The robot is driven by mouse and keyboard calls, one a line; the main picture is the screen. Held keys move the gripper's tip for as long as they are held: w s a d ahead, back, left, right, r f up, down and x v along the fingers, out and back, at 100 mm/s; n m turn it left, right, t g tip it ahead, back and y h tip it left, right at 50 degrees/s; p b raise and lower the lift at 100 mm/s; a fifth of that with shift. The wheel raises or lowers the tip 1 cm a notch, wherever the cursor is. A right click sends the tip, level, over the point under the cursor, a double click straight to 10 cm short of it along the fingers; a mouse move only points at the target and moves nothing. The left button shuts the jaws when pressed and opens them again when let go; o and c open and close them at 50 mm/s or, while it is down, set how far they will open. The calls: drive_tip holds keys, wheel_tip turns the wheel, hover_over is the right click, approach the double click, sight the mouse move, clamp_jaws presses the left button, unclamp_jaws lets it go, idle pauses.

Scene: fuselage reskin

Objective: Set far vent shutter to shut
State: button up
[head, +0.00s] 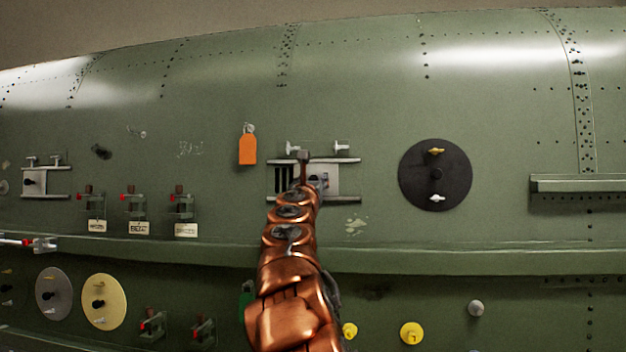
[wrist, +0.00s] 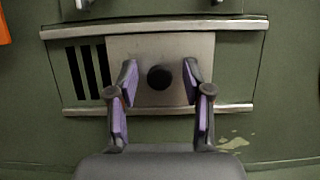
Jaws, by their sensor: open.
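A vent shutter has a pale sliding plate (wrist: 215,55) between two horizontal rails, with a black round knob (wrist: 160,77) on the plate. Dark vent slots (wrist: 88,72) show uncovered left of the plate. In the head view this plate (head: 331,180) sits mid-panel, partly hidden by my arm. My gripper (wrist: 160,82) is open, with one purple-padded finger on each side of the knob in the wrist view. I cannot tell whether the fingers reach to the knob's depth. My gripper is mostly hidden in the head view. A similar shutter (head: 35,182) is at the far left.
An orange tag (head: 247,150) hangs left above the shutter. A black disc (head: 436,175) with small handles is to the right. Several red-tipped switches (head: 133,203) are at left. A long ledge (head: 450,262) runs below.

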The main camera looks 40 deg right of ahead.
clamp_jaws()
idle(0.4)
